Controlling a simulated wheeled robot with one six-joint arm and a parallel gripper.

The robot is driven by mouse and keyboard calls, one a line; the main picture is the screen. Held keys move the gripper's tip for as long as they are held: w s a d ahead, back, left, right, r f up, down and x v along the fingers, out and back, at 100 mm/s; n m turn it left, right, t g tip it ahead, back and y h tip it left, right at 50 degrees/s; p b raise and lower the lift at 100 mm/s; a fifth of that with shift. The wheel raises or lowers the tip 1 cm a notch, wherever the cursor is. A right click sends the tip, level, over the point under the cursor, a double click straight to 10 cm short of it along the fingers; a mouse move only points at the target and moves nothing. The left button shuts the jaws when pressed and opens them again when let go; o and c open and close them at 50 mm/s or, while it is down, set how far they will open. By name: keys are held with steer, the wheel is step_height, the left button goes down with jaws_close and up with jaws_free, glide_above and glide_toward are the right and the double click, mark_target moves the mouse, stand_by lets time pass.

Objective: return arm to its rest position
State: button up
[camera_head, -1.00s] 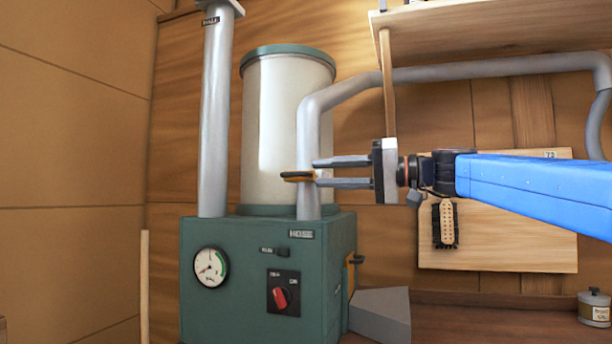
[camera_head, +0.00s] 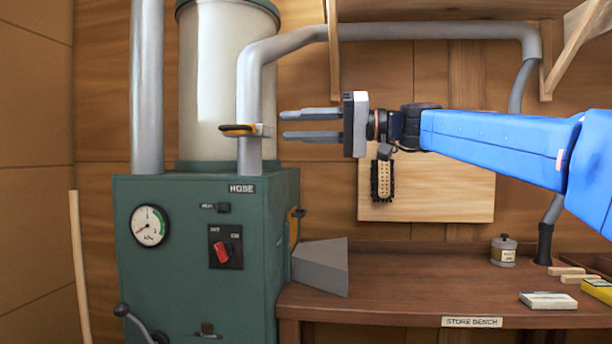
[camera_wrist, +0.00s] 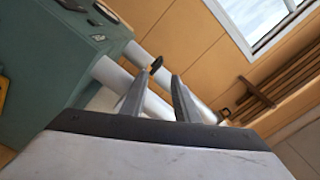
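My blue arm (camera_head: 490,138) reaches in from the right in the head view. My gripper (camera_head: 284,125) is open, its two grey fingers parallel and pointing left with nothing seen between them.
A green machine (camera_head: 200,290) with a gauge and red switch stands left. Below my arm is a wooden bench (camera_head: 400,305) holding a grey wedge-shaped piece (camera_head: 322,266) and a can (camera_head: 504,251). A board with a brush (camera_head: 382,180) hangs behind the arm.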

steer(key=shift+f, duration=0.1)
steer(key=s+d+f+m+t+h, duration=0.1)
steer(key=s+d+f+h, duration=0.5)
steer(key=f, duration=1.2)
steer(key=s+d+f+m+t+h, duration=0.1)
steer(key=s+d+f+m+h, duration=0.2)
steer(key=s+d+f, duration=0.9)
steer(key=s+d+f+m+t+h, duration=0.1)
steer(key=s+d+f+h, duration=0.8)
steer(key=d+f, duration=0.7)
step_height(320, 180, down, 9)
steer(key=shift+d+r+m, duration=0.1)
steer(key=shift+d+m, duration=0.3)
steer(key=shift+s, duration=0.1)
